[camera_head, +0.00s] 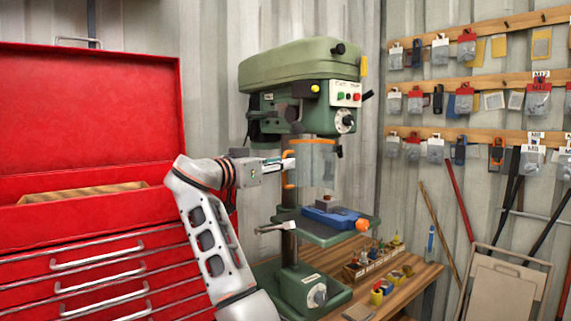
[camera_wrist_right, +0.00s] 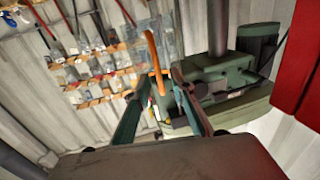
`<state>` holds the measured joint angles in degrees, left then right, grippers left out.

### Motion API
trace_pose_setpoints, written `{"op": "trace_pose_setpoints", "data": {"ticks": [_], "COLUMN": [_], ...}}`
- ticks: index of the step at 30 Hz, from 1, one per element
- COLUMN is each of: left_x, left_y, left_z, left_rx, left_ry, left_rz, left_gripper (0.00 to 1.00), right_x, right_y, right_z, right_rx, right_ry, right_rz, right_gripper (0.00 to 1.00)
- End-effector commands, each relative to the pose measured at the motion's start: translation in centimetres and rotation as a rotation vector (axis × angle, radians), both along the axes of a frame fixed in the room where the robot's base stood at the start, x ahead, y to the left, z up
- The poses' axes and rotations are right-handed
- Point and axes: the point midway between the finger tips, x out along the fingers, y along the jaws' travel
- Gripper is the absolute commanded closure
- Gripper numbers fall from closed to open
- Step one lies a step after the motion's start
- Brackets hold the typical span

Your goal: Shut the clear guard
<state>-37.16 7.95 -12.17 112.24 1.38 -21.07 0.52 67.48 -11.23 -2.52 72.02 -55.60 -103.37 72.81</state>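The clear guard (camera_head: 316,165) is a see-through curved panel hanging below the green head of the drill press (camera_head: 305,85), above its table. Its orange handle (camera_head: 289,168) is upright at the guard's left side in the head view. My right gripper (camera_head: 280,164) reaches in from the left, level with the handle. In the right wrist view, the orange handle (camera_wrist_right: 155,62) shows between the two finger tips (camera_wrist_right: 161,72). The fingers are apart, with a gap beside the handle; contact is not clear. My left gripper is not in view.
A blue vise (camera_head: 328,218) sits on the press table below the guard. A red tool chest (camera_head: 90,190) stands at the left. A wooden bench (camera_head: 410,288) holds small items. Hanging packets (camera_head: 465,48) line the right wall.

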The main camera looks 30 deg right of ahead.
Motion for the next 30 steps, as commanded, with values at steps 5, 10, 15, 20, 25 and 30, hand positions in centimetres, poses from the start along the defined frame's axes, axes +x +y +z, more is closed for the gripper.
{"op": "trace_pose_setpoints", "data": {"ticks": [5,10,15,20,25,30], "left_x": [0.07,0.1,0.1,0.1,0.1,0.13], "left_y": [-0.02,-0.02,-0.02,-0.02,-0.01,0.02], "left_z": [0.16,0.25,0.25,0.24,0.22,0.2], "left_rx": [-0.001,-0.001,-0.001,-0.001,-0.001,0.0], "left_ry": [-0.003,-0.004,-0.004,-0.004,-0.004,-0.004], "left_rz": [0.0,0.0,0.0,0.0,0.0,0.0], "left_gripper": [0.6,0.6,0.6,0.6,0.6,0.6], "right_x": [0.0,-0.01,-0.01,-0.01,-0.01,0.04], "right_y": [0.25,0.27,0.25,0.23,0.15,-0.35], "right_z": [0.02,0.02,0.02,0.01,0.0,-0.02], "right_rx": [0.0,0.0,0.0,0.0,0.0,0.001], "right_ry": [0.0,0.0,0.0,0.0,0.0,-0.002], "right_rz": [0.001,0.0,0.0,0.0,0.001,0.014], "right_gripper": [0.77,0.77,0.87,1.0,1.0,1.0]}}
